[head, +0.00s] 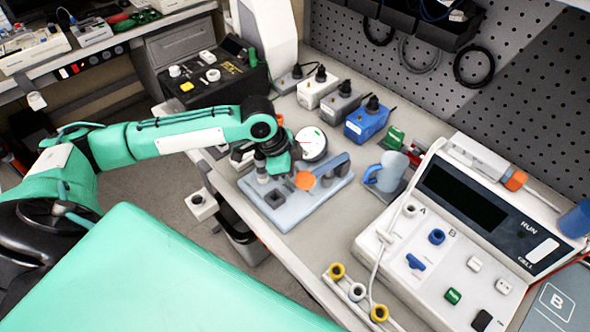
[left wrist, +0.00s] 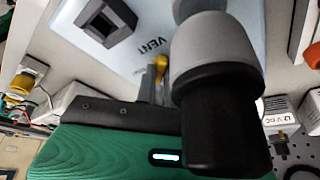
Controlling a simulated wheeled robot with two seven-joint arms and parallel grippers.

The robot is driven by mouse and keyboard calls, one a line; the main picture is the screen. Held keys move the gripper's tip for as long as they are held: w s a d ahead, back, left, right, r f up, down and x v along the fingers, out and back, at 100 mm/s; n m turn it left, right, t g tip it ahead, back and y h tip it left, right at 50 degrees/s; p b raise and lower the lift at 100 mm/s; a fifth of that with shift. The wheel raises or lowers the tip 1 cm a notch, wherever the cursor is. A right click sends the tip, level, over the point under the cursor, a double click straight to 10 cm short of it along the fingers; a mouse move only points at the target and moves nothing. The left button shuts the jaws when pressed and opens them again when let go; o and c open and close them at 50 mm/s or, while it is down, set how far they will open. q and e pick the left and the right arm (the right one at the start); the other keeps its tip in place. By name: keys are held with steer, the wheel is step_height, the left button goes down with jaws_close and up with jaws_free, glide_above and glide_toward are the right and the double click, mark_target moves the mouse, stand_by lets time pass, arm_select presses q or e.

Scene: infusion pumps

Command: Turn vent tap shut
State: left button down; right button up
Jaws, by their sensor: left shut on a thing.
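A pale blue plate (head: 296,211) lies on the bench in the middle of the head view. It carries a round white gauge (head: 311,143), a dark square socket (head: 275,199) and a grey pipe-like part with an orange disc (head: 305,180). My left gripper (head: 271,172) is over the plate's left part, beside the gauge. In the left wrist view the word VENT is printed on the plate (left wrist: 123,51), with the yellow vent tap (left wrist: 161,66) beside it. My left gripper is shut on the tap, mostly hidden behind a large grey-and-black cylinder (left wrist: 215,85). My right gripper is out of view.
A blue jug (head: 384,175) and a white pump (head: 455,235) stand to the right of the plate. Several plugged adapters, one a blue box (head: 369,122), line the back. Coloured rings (head: 357,291) sit near the front edge. The pegboard rises behind.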

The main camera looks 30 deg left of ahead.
arm_select(q)
steer(key=m+p, duration=0.1)
steer(key=m+g+p, duration=0.1)
steer(key=p, duration=0.1)
steer(key=shift+w+r+m+h, duration=0.15)
steer(key=shift+r+m+h, duration=0.15)
steer(key=shift+m, duration=0.1)
steer(key=shift+w+f+m+g+p, duration=0.15)
steer(key=shift+m+g+p, duration=0.65)
steer(key=shift+m, duration=0.9)
steer(key=shift+f, duration=0.1)
steer(key=c, duration=1.5)
jaws_free()
steer(key=shift+a, duration=0.1)
steer(key=b+v, duration=0.2)
steer(key=v, duration=1.1)
steer(key=shift+r+b, duration=0.3)
steer(key=shift+r, duration=0.15)
